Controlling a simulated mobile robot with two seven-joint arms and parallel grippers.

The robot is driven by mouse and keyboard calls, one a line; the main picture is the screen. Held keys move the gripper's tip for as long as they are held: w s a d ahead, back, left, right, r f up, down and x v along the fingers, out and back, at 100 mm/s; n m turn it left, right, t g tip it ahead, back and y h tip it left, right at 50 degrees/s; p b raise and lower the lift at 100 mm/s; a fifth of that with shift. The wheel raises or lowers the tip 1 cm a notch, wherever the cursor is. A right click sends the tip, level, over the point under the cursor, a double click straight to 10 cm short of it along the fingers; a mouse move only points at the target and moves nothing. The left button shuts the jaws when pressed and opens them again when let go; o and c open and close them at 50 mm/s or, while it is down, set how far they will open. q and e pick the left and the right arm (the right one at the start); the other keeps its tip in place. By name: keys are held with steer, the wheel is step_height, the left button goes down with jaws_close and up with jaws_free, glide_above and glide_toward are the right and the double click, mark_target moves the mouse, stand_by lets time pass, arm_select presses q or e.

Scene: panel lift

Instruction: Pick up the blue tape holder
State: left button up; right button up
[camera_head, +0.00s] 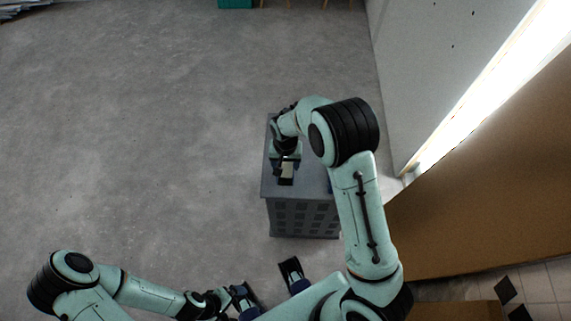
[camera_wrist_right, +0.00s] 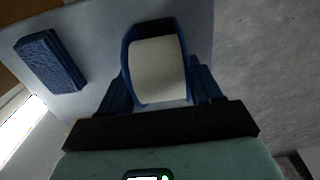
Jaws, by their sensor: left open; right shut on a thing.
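The blue tape holder (camera_wrist_right: 128,60) carries a wide white roll and fills the middle of the right wrist view. In the head view the tape holder (camera_head: 287,170) shows as a small pale and dark shape on top of the grey cabinet (camera_head: 300,187). My right gripper (camera_wrist_right: 160,90) is shut on the tape holder, one blue finger on each side; it also shows in the head view (camera_head: 286,163). Whether the holder touches the cabinet top cannot be told. My left gripper (camera_head: 268,283) is open and empty, low in the head view, in front of the cabinet.
A dark blue textured block (camera_wrist_right: 50,60) lies on the cabinet top beside the tape holder. A pale wall panel (camera_head: 440,60) and a brown surface (camera_head: 490,190) stand to the right. Open grey floor (camera_head: 130,130) lies to the left.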

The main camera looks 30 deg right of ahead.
step_height(320, 180, up, 20)
steer(key=p, duration=0.2)
steer(key=shift+f, duration=0.1)
steer(key=o, duration=0.7)
steer(key=c, duration=0.4)
steer(key=shift+o, duration=0.2)
